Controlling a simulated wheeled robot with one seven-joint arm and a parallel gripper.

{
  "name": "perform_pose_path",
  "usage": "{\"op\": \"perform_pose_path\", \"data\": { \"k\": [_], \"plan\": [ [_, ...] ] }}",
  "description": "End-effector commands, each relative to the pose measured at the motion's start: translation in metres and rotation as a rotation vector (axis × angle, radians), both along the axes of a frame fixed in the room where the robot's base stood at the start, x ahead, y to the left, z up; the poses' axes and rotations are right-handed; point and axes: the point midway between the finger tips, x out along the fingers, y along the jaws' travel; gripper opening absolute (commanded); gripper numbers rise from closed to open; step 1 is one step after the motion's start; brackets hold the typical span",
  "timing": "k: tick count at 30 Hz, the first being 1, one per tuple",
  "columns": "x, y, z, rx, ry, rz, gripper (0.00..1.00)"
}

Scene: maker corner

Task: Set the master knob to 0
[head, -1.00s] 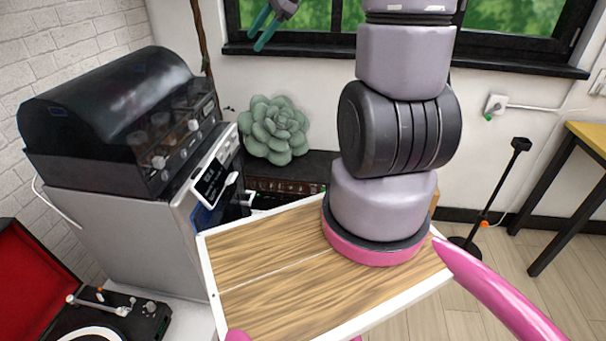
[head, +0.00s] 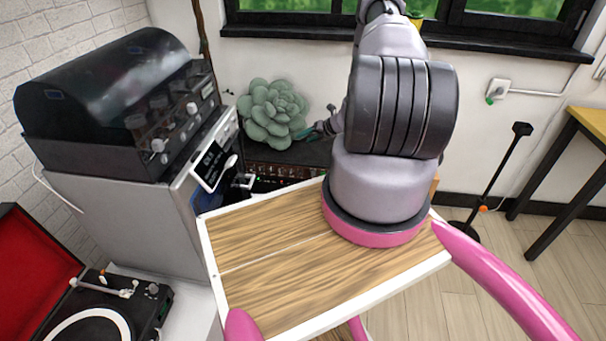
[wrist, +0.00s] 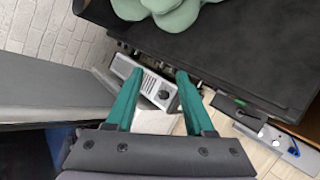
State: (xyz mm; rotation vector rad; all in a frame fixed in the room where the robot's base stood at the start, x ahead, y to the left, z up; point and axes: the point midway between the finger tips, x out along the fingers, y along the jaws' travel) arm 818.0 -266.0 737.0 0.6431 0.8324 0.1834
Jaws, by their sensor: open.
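In the wrist view, a round black knob (wrist: 163,95) shows on a light grey panel (wrist: 148,86) between my fingers. I cannot read its setting or tell whether it is the master knob. In the head view, a dark panel with small knobs and red marks (head: 285,171) runs along the front of a black top, too small to read. My gripper (wrist: 160,74) has two teal fingers, apart, with nothing held between them. In the head view my gripper (head: 318,130) is low by the wall, right of the plant and partly hidden by my arm.
A pale green succulent (head: 272,114) sits on the black top (head: 312,153). A grey machine with a black hood (head: 115,105) stands at left, a turntable (head: 105,312) at front left. In the wrist view, a grey device with a blue part (wrist: 290,146) lies to the right.

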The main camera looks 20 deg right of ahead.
Motion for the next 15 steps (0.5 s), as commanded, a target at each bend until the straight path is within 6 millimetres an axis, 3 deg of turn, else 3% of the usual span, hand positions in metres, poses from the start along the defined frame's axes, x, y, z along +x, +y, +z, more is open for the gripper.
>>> {"op": "perform_pose_path", "data": {
  "k": [1,6,11,15],
  "plan": [
    [-0.013,-0.005,-0.031,0.041,0.038,-0.069,0.53],
    [-0.041,-0.015,-0.097,0.135,0.121,-0.252,0.53],
    [-0.055,-0.018,-0.124,0.174,0.154,-0.33,0.53],
    [-0.05,-0.015,-0.135,0.181,0.159,-0.342,0.53]
  ]
}}
